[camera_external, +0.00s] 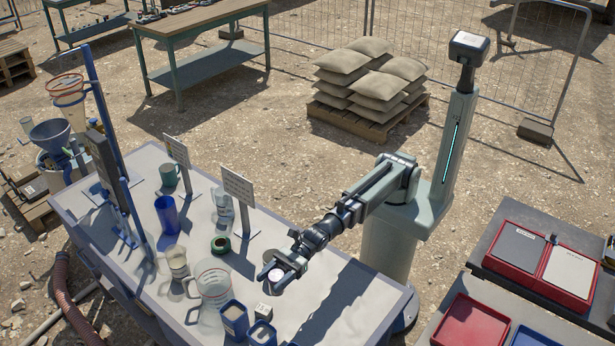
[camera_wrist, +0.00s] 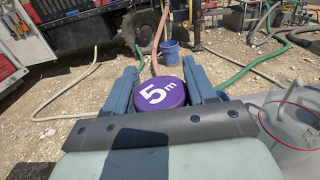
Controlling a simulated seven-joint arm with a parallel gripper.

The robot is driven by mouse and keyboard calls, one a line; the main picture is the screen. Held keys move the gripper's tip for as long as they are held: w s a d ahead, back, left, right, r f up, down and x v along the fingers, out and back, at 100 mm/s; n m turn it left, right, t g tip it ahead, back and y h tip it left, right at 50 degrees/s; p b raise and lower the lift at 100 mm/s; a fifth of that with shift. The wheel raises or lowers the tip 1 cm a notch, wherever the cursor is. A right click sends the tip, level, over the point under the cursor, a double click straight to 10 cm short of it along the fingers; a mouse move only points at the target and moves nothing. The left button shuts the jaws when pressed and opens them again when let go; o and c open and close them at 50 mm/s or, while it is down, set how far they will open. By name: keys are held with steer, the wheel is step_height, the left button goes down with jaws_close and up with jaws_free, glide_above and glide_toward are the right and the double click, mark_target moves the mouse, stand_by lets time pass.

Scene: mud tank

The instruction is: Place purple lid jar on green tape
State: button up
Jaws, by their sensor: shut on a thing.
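The purple lid jar (camera_wrist: 160,93) sits between my fingers in the wrist view, its round lid marked "5 m" facing the camera. The jar's body is hidden there. My gripper (camera_external: 283,272) is shut on the jar, over the near middle of the table. The green tape (camera_external: 221,244) is a dark green ring lying flat on the table, left of and farther back than my gripper. The jar is apart from the tape.
A large clear beaker (camera_external: 213,284) stands left of my gripper, near the tape. Blue containers (camera_external: 234,318) stand at the front edge. A sign (camera_external: 238,188) stands behind the tape. A blue cup (camera_external: 167,213) is farther left. The table's right end is clear.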

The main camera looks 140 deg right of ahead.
steer(key=shift+d, duration=1.05)
step_height(320, 180, up, 11)
steer(key=m+g+h, duration=0.9)
steer(key=m+h, duration=0.3)
steer(key=h, duration=0.4)
glide_above(217, 242)
steer(key=shift+m, duration=0.3)
step_height(217, 242, down, 28)
steer(key=shift+r, duration=0.2)
steer(key=shift+f, duration=0.1)
steer(key=o, duration=1.2)
steer(key=shift+o, duration=0.2)
steer(key=v, duration=1.2)
steer(key=shift+r, duration=0.3)
